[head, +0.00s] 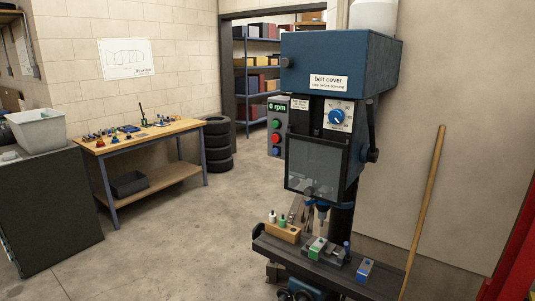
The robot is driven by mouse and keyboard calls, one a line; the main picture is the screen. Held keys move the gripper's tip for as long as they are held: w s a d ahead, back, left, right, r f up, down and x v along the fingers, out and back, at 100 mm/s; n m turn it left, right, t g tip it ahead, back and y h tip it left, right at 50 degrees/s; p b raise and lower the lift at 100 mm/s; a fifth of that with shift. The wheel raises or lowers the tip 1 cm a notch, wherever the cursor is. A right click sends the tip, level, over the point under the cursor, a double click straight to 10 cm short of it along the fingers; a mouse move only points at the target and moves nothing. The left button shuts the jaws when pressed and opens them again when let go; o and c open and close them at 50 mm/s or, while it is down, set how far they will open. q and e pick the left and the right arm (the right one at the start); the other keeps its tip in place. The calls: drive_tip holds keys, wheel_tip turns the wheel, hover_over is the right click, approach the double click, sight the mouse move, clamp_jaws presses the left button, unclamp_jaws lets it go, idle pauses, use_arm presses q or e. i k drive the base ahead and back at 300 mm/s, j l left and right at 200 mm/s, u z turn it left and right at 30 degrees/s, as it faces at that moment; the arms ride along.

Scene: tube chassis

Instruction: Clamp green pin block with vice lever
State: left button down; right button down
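A small green-and-white block (317,248), which looks like the green pin block, is on the dark table (268,243) of the blue drill press. It is at or beside a grey metal fixture (334,254) that looks like the vice. I cannot tell whether the block is clamped. A small upright blue-tipped part (347,246) stands at the right end of the fixture; it may be the vice lever, but it is too small to be sure. Neither of my grippers is in view.
The drill press head (335,75) with its clear guard (315,168) hangs over the table. A wooden holder (283,232) and a blue block (365,268) are on the table. A broom handle (425,205) leans at right. A workbench (140,136) stands at left; the floor between is clear.

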sight(348, 259)
drive_tip(key=i+j+z, duration=0.15)
drive_tip(key=z, duration=0.35)
drive_tip(key=i+j+z, duration=0.55)
drive_tip(key=j, duration=0.2)
drive_tip(key=i+j, duration=0.2)
drive_tip(key=i+j+z, duration=0.15)
drive_tip(key=j, duration=0.2)
